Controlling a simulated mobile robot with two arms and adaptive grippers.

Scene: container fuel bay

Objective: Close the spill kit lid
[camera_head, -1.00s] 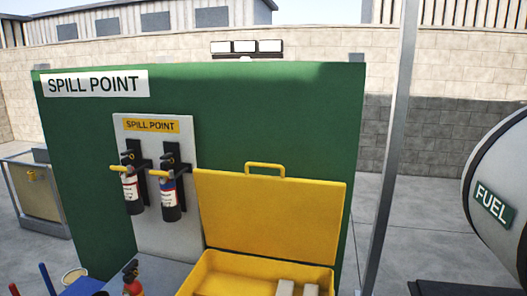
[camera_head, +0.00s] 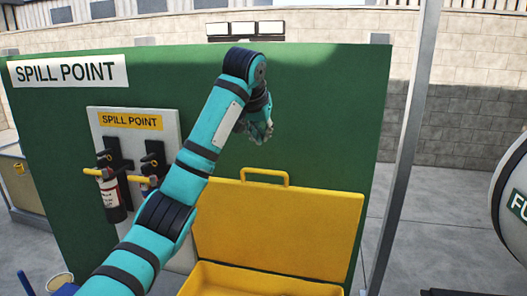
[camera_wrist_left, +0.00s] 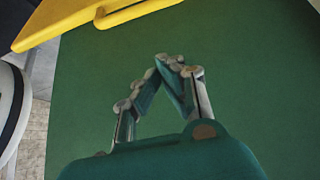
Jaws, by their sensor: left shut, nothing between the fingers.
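The yellow spill kit lid (camera_head: 280,228) stands open and upright behind its box, in front of the green panel. A yellow handle (camera_head: 265,175) rises from its top edge. The yellow spill kit box (camera_head: 250,280) shows only partly at the bottom of the head view. My left gripper (camera_head: 267,138) is shut and empty, above the lid handle and apart from it. In the left wrist view my gripper (camera_wrist_left: 170,62) has its fingertips together against the green background. The lid (camera_wrist_left: 60,18) and its handle (camera_wrist_left: 135,12) show at the top left there. My right gripper is not in view.
The green panel (camera_head: 330,110) stands close behind the lid. Fire extinguishers (camera_head: 112,195) hang on a pale board left of the lid, partly behind my left arm. A grey post (camera_head: 405,150) and a fuel tank (camera_head: 508,200) stand to the right.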

